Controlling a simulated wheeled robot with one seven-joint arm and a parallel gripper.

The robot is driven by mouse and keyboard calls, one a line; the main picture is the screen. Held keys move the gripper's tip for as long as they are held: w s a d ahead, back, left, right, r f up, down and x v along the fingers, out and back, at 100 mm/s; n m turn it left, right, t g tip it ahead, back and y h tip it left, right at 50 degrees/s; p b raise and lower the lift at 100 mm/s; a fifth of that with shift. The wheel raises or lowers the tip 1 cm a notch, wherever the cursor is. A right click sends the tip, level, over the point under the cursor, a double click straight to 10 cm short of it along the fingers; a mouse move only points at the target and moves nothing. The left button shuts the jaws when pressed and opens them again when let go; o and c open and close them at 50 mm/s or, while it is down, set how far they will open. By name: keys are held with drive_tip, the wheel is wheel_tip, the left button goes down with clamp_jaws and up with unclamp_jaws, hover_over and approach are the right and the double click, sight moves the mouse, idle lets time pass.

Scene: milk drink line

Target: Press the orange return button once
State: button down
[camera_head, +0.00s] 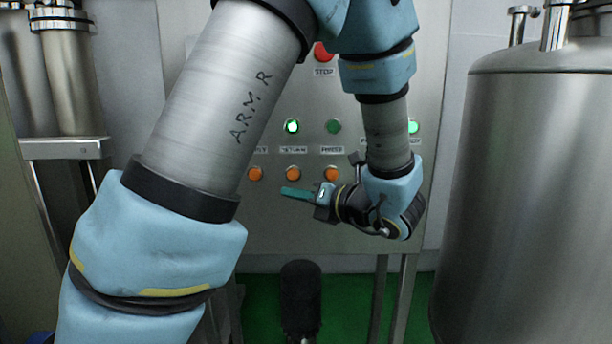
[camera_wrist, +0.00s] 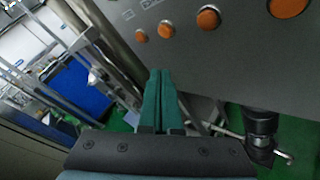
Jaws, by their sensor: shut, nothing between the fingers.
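The orange return button (camera_head: 293,173) is on the grey panel, below the RETURN label (camera_head: 293,150) and a brightly lit green lamp (camera_head: 292,126). My gripper (camera_head: 285,191) is shut and empty, its teal fingers pointing left in the head view, a little below the return button in the picture. The gap to the panel cannot be judged there. The wrist view shows the closed fingers (camera_wrist: 161,72) side by side, with several orange buttons (camera_wrist: 208,18) above and to the right; their labels are not readable. The fingers appear apart from the buttons.
Other orange buttons flank it at left (camera_head: 256,173) and right (camera_head: 332,174). A red STOP button (camera_head: 323,52) is higher up. My arm hides part of the panel. A large steel tank (camera_head: 535,190) stands at right. A black object (camera_head: 301,298) is low in front.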

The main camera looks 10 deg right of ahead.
sight(298, 178)
drive_tip(key=shift+d+r, duration=0.1)
drive_tip(key=shift+d, duration=0.2)
drive_tip(key=shift+w+d, duration=0.25)
drive_tip(key=shift+w, duration=1.2)
drive_tip(key=shift+w+d, duration=0.25)
drive_tip(key=shift+w, duration=1.15)
drive_tip(key=shift+w+d, duration=0.25)
drive_tip(key=shift+w, duration=1.2)
drive_tip(key=shift+w+d, duration=0.1)
drive_tip(key=shift+w, duration=0.3)
